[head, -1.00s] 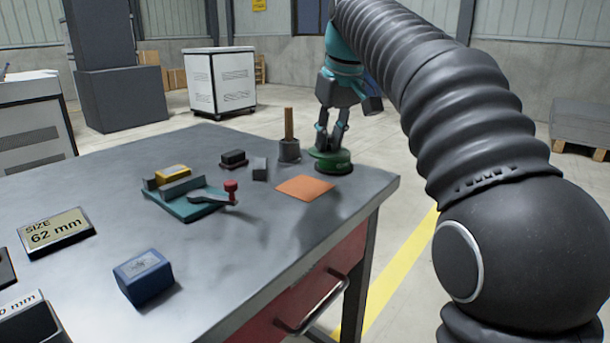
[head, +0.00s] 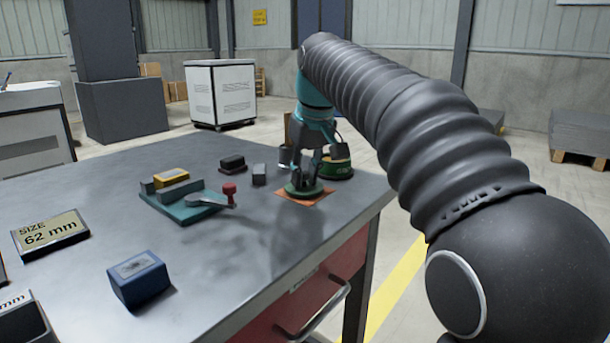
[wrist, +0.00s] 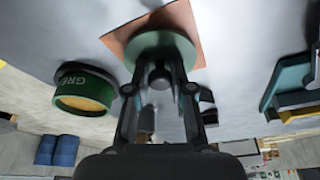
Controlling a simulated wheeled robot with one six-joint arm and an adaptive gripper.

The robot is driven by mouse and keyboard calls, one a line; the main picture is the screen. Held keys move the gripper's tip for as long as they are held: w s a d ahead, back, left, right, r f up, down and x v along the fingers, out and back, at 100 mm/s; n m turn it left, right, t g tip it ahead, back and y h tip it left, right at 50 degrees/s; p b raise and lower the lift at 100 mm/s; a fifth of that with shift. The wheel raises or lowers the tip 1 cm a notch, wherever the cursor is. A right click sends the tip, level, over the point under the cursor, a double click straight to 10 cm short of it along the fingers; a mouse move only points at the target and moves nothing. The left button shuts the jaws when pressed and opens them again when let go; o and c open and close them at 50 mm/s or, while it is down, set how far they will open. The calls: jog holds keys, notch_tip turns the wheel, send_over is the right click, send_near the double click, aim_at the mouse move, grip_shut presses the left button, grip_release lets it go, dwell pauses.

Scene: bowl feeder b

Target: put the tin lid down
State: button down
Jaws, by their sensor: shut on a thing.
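My gripper (head: 305,180) points down and is shut on the knob of the green tin lid (head: 304,191). The lid is level and over the orange square (head: 318,201); I cannot tell whether it touches it. In the wrist view the lid (wrist: 160,48) covers much of the orange square (wrist: 190,22), whose corners show around it. The open green tin (head: 337,171) stands just behind and right of the lid. In the wrist view the tin (wrist: 72,104) is at the left, with a yellowish inside, apart from the lid.
A teal fixture (head: 190,208) with a red-knobbed lever is left of the lid. A small grey block (head: 259,174) and a dark block (head: 232,162) lie behind. A blue box (head: 138,280) and a size sign (head: 50,235) are nearer. The table's right edge is close.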

aim_at(313, 193)
jog(key=shift+f, duration=0.1)
jog(key=c, duration=1)
grip_release()
jog(key=p+v, duration=0.3)
jog(key=v, duration=0.9)
jog(key=shift+p, duration=0.3)
